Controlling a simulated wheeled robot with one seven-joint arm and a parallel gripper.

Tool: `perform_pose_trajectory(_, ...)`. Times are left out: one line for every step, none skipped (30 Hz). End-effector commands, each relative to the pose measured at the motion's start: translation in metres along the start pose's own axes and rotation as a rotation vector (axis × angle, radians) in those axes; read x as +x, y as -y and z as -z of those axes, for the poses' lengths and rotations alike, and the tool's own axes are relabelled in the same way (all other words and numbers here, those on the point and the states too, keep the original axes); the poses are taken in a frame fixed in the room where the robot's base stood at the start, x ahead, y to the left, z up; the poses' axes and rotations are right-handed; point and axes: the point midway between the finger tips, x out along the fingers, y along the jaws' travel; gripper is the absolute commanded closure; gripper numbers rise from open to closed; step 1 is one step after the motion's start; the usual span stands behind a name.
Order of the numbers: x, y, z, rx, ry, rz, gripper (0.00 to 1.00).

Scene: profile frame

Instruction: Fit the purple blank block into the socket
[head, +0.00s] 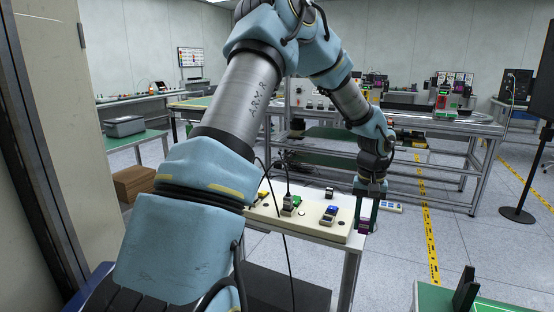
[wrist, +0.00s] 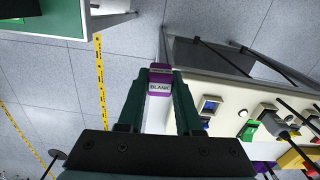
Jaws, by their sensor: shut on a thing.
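The purple blank block (wrist: 160,72) has a white face lettered "BLANK" in the wrist view. My gripper (wrist: 159,88) is shut on it, with a green finger on each side. In the head view my gripper (head: 366,212) points down, and the purple block (head: 364,227) shows at its fingertips, just off the right end of the cream panel (head: 270,207). In the wrist view the block appears beside the cream panel (wrist: 215,88), with floor behind it. I cannot tell which place on the panel is the socket.
The panel carries a blue-topped module (head: 330,213), a green switch (head: 297,201), and a yellow part (head: 263,194). A black cable (head: 288,175) hangs in front of the panel. Open floor (head: 400,255) lies to the right, and a green-topped table (head: 490,303) at bottom right.

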Motion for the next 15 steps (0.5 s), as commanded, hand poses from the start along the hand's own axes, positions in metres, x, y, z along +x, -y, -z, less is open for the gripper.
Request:
perform_pose_trajectory(0.003,0.013,-0.004,-0.015,0.002,0.002,1.0)
perform_pose_trajectory(0.005,0.02,-0.005,-0.024,0.002,0.002,1.0)
perform_pose_trajectory(0.008,0.031,-0.008,-0.035,0.002,0.003,1.0)
perform_pose_trajectory(0.01,0.039,-0.01,-0.044,0.001,0.002,1.0)
perform_pose_trajectory(0.013,0.047,-0.013,-0.055,0.002,0.003,1.0)
perform_pose_trajectory(0.017,0.06,-0.016,-0.07,0.002,0.002,1.0)
perform_pose_trajectory(0.02,0.071,-0.019,-0.082,0.003,0.003,1.0)
perform_pose_trajectory(0.023,0.081,-0.022,-0.094,0.002,0.002,1.0)
perform_pose_trajectory(0.028,0.1,-0.027,-0.115,0.002,0.003,1.0)
perform_pose_trajectory(0.032,0.113,-0.031,-0.131,0.004,0.003,1.0)
perform_pose_trajectory(0.037,0.13,-0.035,-0.15,0.004,0.003,1.0)
perform_pose_trajectory(0.043,0.151,-0.041,-0.174,0.004,0.003,1.0)
perform_pose_trajectory(0.048,0.166,-0.045,-0.192,0.004,0.002,1.0)
perform_pose_trajectory(0.052,0.18,-0.049,-0.209,0.005,0.002,1.0)
perform_pose_trajectory(0.058,0.199,-0.054,-0.23,0.004,0.002,1.0)
